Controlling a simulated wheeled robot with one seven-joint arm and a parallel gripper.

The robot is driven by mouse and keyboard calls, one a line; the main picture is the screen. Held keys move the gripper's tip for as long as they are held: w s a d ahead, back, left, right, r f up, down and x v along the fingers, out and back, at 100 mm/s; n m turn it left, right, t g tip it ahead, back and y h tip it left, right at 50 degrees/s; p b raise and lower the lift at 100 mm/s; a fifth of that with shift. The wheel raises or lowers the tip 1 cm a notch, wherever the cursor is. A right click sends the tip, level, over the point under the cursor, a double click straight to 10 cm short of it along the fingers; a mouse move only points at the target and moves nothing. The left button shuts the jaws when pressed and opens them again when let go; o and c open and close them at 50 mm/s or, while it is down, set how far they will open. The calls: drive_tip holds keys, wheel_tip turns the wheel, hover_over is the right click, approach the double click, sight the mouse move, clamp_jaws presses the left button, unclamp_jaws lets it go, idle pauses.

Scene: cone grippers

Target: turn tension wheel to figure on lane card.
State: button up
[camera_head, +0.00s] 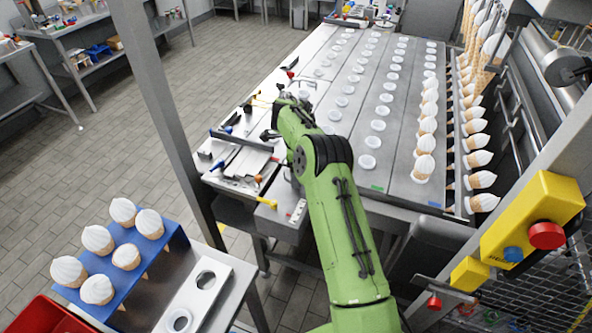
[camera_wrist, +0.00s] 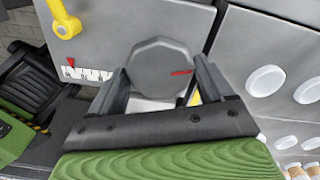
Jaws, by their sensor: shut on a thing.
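The tension wheel (camera_wrist: 160,65) is a grey, many-sided knob on a grey panel, seen in the wrist view. A red mark on its face points to the right. My gripper (camera_wrist: 162,82) is shut on it, with one finger on each side. A small white plate with black and red marks (camera_wrist: 85,72) lies left of the wheel; it may be the lane card, but I cannot read a figure on it. It also seems to show in the head view (camera_head: 298,211). The wheel and my fingertips are hidden behind my green arm in the head view.
A yellow-knobbed lever (camera_wrist: 65,22) stands close to the wheel, at upper left. White cups (camera_wrist: 267,80) sit in lanes at the right. Cones with white tops (camera_head: 425,150) stand along the machine. A yellow box with a red button (camera_head: 545,235) is at right.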

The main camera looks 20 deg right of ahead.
idle(0.5)
drive_tip(key=o, duration=0.9)
drive_tip(key=shift+o, duration=0.2)
drive_tip(key=shift+r, duration=0.1)
wheel_tip(320, 180, up, 16)
drive_tip(key=p, duration=0.4)
drive_tip(key=shift+p, duration=0.35)
drive_tip(key=shift+f, duration=0.2)
